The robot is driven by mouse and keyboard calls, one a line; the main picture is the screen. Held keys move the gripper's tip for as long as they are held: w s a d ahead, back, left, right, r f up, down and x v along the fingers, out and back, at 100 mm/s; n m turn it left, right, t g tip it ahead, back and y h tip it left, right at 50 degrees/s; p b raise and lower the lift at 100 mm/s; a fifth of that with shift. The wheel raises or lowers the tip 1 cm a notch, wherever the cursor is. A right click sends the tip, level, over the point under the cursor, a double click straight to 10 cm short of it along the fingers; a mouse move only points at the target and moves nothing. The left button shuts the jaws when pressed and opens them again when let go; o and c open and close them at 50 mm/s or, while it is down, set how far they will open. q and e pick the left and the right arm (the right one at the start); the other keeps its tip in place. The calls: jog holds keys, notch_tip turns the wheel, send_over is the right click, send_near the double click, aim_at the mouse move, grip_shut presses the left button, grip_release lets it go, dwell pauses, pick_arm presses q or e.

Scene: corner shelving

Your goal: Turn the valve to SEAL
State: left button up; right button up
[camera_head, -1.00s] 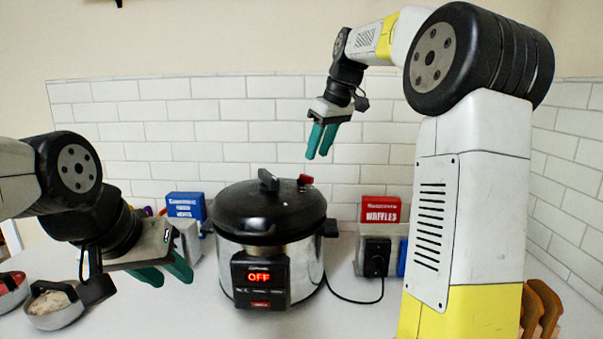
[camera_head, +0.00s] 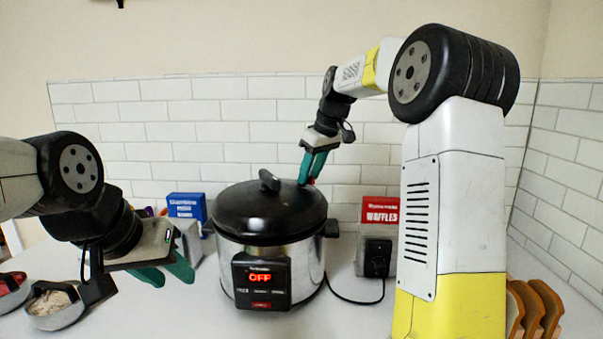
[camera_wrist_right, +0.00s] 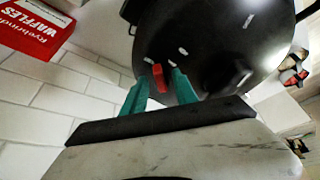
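The pressure cooker (camera_head: 270,270) has a black lid (camera_head: 255,205), a steel body and a panel reading OFF. Its red valve (camera_wrist_right: 158,78) sits on the lid and is mostly hidden by my right fingers in the head view. My right gripper (camera_head: 308,182) points down at the valve from above. In the right wrist view my right gripper (camera_wrist_right: 158,82) is open, with a teal finger on either side of the valve; I cannot tell whether they touch it. Pale marks on the lid near the valve are too small to read. My left gripper (camera_head: 166,274) is open and empty, left of the cooker.
A red waffles box (camera_head: 380,210) stands behind a black-fronted outlet (camera_head: 377,257) to the right. A blue box (camera_head: 186,206) stands at the back left. Bowls (camera_head: 55,306) lie at the far left, and brown wooden slats (camera_head: 535,305) at the right. A cable runs from the cooker.

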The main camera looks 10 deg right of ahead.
grip_shut()
jog(key=shift+a, duration=0.1)
jog(key=m, duration=0.1)
jog(key=m+h, duration=0.1)
jog(key=m, duration=0.1)
jog(key=a+m+t, duration=0.1)
jog(key=shift+s+r+m+h, duration=0.1)
jog(key=shift+s+m+h, duration=0.2)
jog(key=shift+m, duration=0.1)
jog(key=shift+a+m+h, duration=0.35)
jog(key=shift+m+h, duration=0.15)
jog(key=shift+m, duration=0.75)
jog(key=shift+a+m+h, duration=0.3)
jog(key=shift+m+h, duration=0.2)
jog(key=shift+m, duration=0.75)
grip_release()
